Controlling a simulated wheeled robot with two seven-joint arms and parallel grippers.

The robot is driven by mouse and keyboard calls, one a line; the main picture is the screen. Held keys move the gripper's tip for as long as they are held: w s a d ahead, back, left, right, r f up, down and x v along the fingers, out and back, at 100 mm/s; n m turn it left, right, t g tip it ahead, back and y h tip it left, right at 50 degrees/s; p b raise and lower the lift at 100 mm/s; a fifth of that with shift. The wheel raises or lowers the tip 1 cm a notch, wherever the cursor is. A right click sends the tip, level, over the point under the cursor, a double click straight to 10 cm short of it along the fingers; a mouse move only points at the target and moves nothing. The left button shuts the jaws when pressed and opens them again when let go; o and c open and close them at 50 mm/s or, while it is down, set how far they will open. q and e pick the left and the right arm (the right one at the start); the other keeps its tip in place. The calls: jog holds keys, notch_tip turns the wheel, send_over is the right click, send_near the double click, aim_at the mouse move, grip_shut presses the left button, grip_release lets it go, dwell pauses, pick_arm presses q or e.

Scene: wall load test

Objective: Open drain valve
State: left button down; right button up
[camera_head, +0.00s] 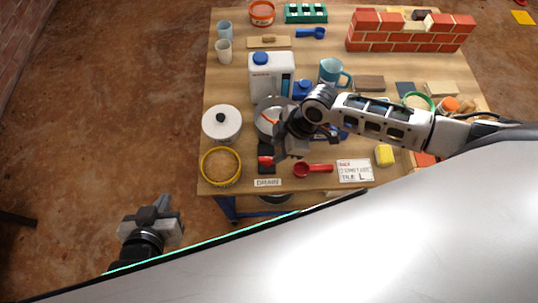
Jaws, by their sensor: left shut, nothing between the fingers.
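The drain valve's red handle (265,160) shows at the near edge of the table, on a dark base behind a white label (267,183) reading DRAIN. A metal pot (263,121) stands just behind it, partly hidden by my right arm. My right gripper (279,154) points down just right of the red handle. Whether it touches the handle is unclear, and its fingers are too small and dark to read. My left gripper (164,203) is shut and empty, off the table at the lower left, well away from the valve.
A lidded white pot (221,123) and a yellow-rimmed sieve (221,166) stand left of the valve. A red scoop (312,170), a lettered card (355,171) and a yellow sponge (384,155) lie to the right. A white jug (271,77) and a brick wall (408,35) stand farther back.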

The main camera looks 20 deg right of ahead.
aim_at(268, 158)
jog(key=x, duration=0.6)
jog(key=shift+w+a+f+b, duration=0.1)
jog(key=shift+a+f+b, duration=0.15)
jog(key=shift+b, duration=0.15)
jog(key=shift+d, duration=0.1)
grip_shut()
